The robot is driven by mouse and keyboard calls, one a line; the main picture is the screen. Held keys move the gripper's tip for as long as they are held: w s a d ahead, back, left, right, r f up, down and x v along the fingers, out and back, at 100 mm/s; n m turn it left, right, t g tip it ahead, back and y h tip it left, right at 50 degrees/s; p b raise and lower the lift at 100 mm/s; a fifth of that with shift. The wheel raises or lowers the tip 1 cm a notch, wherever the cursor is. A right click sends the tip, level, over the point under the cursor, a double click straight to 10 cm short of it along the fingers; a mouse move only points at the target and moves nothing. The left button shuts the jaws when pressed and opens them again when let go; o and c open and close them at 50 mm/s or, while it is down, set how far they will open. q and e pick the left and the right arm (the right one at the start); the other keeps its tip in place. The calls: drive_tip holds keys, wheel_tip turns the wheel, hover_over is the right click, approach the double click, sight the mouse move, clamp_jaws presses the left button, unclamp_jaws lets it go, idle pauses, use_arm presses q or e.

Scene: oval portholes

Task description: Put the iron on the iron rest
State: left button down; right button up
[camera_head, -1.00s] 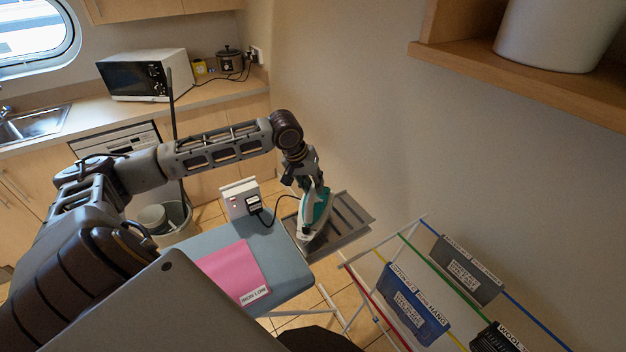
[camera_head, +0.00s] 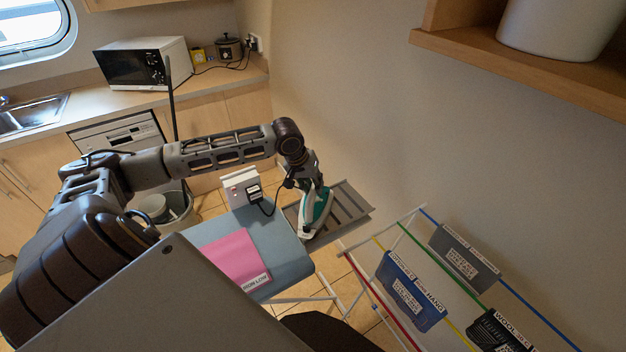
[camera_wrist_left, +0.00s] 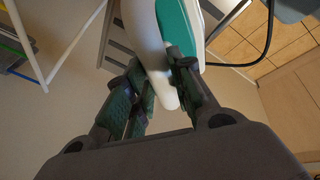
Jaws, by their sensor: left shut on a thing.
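The white and teal iron (camera_head: 313,217) is over the near-left part of the grey slatted iron rest (camera_head: 350,213), at the end of the ironing board (camera_head: 285,250). Its sole looks down at the rest; I cannot tell whether it bears fully on it. My left gripper (camera_head: 318,190) is above the iron and shut on its handle. In the left wrist view, the fingers of the left gripper (camera_wrist_left: 158,85) close around the white handle of the iron (camera_wrist_left: 178,30). Slats of the iron rest (camera_wrist_left: 115,48) show behind it. My right gripper is not in view.
A pink cloth (camera_head: 232,258) labelled "IRON LOW" lies on the board. A socket box (camera_head: 240,188) with the iron's black cord stands at the board's far edge. A drying rack (camera_head: 400,225) with hanging cloths is at right. The wall is close behind the rest.

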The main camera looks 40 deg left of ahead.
use_arm(q)
drive_tip(key=shift+w+r, duration=0.1)
drive_tip(key=shift+r, duration=0.1)
drive_tip(key=c, duration=1.6)
unclamp_jaws()
drive_tip(key=shift+f, duration=0.2)
drive_tip(key=o, duration=0.4)
drive_tip(key=shift+c, duration=0.2)
drive_tip(key=shift+r, duration=0.1)
drive_tip(key=v, duration=1.2)
drive_tip(key=shift+b, duration=0.4)
